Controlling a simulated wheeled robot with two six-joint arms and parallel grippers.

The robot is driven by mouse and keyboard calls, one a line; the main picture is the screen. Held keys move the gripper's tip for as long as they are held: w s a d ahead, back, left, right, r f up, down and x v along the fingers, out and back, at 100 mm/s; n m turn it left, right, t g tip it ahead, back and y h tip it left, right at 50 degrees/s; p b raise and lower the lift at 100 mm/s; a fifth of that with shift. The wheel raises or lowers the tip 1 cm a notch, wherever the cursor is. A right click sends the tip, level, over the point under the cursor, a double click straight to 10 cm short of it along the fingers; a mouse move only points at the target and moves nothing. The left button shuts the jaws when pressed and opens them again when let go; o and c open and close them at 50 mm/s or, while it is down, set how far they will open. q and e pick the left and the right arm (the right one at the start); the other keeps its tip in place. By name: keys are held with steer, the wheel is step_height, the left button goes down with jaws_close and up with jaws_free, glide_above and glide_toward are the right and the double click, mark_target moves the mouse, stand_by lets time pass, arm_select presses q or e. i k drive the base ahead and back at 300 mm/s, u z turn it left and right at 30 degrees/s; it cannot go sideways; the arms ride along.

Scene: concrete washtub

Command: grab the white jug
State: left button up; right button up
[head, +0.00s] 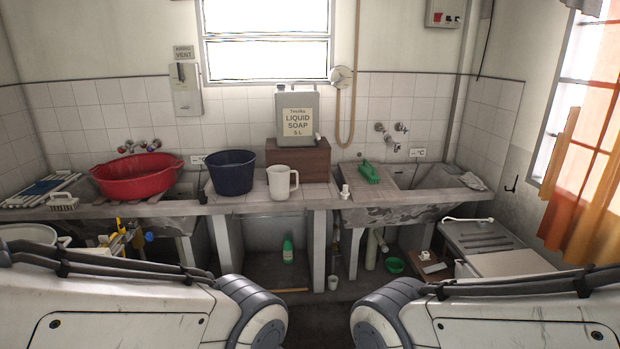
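The white jug (279,183) stands upright on the tiled counter between the two sinks, near its front edge. Its handle is on the right side. The dark blue bucket (231,174) stands just left of it, and a brown wooden box (297,155) is close behind it. Neither gripper is in view. Only thick white links of my two arms show at the bottom left and bottom right, well short of the counter.
A red basin (136,176) sits over the left sink. A liquid soap canister (298,118) stands on the box. A green brush (369,172) lies right of the jug. The right sink (411,205) is open. Bare counter lies just right of the jug.

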mark_target(278, 176)
steer(key=i, duration=2.2)
steer(key=z, duration=0.7)
steer(key=i, duration=1.1)
steer(key=u, duration=1.45)
